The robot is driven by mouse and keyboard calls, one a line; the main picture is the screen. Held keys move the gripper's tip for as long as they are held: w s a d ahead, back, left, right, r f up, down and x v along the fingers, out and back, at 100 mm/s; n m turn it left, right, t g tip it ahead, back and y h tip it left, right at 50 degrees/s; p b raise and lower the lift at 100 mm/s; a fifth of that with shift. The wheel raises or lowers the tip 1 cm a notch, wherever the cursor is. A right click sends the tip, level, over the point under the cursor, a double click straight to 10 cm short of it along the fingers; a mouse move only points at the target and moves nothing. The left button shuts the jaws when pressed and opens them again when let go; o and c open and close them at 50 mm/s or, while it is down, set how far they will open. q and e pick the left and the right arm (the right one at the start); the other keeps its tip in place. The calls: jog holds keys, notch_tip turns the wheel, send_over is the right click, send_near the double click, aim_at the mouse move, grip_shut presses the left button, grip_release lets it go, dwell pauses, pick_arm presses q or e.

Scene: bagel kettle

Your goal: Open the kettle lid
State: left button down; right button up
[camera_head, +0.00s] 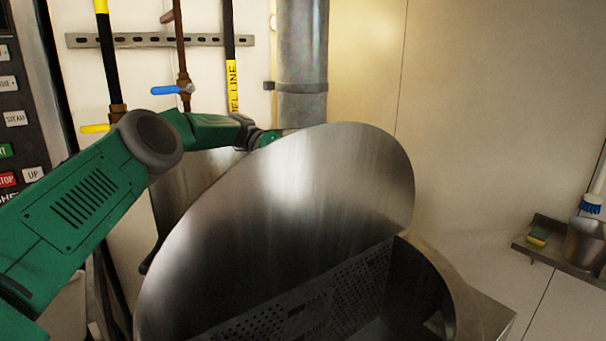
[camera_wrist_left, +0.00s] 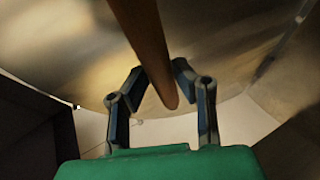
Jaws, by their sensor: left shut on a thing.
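The kettle lid (camera_head: 300,205) is a large round brushed-metal disc, tilted up steeply over the kettle (camera_head: 432,285), so part of the inside shows below it. My left arm reaches in from the left and its hand goes behind the lid's upper edge, where the lid hides the fingers. In the left wrist view, my left gripper (camera_wrist_left: 158,78) is shut on a brown bar-like handle (camera_wrist_left: 142,35), with one finger on each side of it. The lid's metal surface (camera_wrist_left: 70,65) fills the background there. My right gripper is not in view.
A perforated metal panel (camera_head: 300,305) shows inside the kettle. Pipes with a blue valve handle (camera_head: 165,90) and a thick grey pipe (camera_head: 302,60) stand on the wall behind. A control panel (camera_head: 15,120) is at the left. A small shelf (camera_head: 560,250) holds a sponge and a metal container at right.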

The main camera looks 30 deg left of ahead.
pick_arm(q)
jog(key=shift+a+f, duration=0.55)
jog(key=shift+f, duration=0.35)
jog(key=c, duration=1.3)
grip_release()
jog(key=shift+w, duration=0.35)
jog(key=shift+r, duration=0.25)
